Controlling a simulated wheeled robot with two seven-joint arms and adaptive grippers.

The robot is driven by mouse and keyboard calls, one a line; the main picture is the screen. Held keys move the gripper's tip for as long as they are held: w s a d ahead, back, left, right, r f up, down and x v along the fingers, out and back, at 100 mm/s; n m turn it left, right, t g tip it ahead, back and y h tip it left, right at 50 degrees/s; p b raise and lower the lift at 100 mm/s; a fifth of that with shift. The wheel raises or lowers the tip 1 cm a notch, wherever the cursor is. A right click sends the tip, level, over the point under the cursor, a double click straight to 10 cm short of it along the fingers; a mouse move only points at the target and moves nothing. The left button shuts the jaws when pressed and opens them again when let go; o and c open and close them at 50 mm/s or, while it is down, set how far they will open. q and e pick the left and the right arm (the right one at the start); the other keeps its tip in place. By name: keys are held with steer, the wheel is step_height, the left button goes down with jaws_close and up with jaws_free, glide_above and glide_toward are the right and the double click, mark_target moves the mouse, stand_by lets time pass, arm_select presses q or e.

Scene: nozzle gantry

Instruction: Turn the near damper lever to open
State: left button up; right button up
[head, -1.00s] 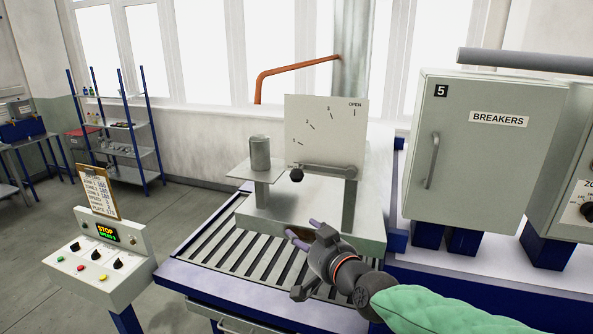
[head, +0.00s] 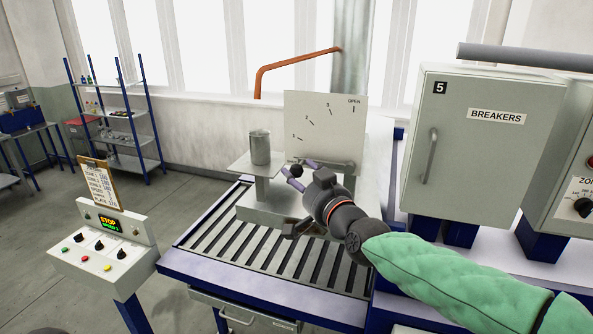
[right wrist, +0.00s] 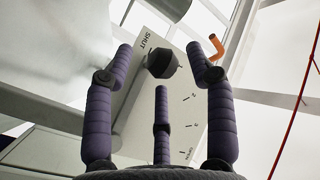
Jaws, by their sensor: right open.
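The damper lever (head: 335,164) is a grey bar in front of a white dial plate (head: 333,122) marked 1, 2, 3 and OPEN. It lies nearly level, with its black knob (head: 296,170) at the left end, far from the OPEN mark. In the right wrist view the knob (right wrist: 163,64) is close to the word SHUT on the plate (right wrist: 190,112). My right gripper (head: 297,177) is open, its purple fingers spread around the knob; I cannot tell whether any finger touches it. The gripper partly hides the bar. My left gripper is not in view.
A grey cylinder (head: 260,147) stands on a small shelf (head: 242,163) left of the dial. A slatted roller table (head: 250,250) lies in front. The BREAKERS cabinet (head: 470,150) stands to the right. A control box (head: 100,250) stands at the left.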

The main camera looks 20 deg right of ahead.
steer(key=shift+w+a, duration=0.15)
steer(key=shift+w, duration=0.55)
steer(key=shift+w+a, duration=0.15)
steer(key=shift+w, duration=0.55)
jaws_close()
